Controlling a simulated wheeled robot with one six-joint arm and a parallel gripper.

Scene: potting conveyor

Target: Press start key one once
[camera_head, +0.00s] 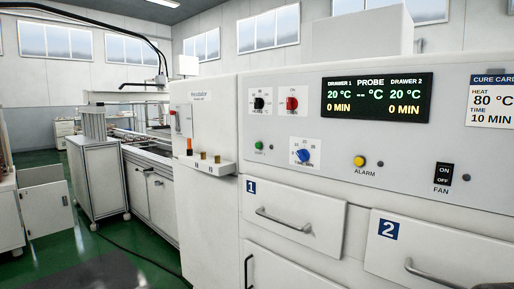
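A small green key (258,145) sits on the grey control panel (340,165) of the white cabinet, above drawer 1. The lettering under it is too small to read surely, so I cannot confirm that it is start key one. A small dark round spot (271,147) lies just right of it. The display (376,97) reads 20 °C and 0 MIN for both drawers and dashes for the probe. My gripper is not in view.
Nearby are a black knob (259,103), a red knob (292,103), a blue knob (303,155), a yellow alarm button (359,161) and a fan switch (442,174). Drawer 1 (320,210) and drawer 2 (450,250) look shut; their handles stick out. Green floor (125,235) shows at left.

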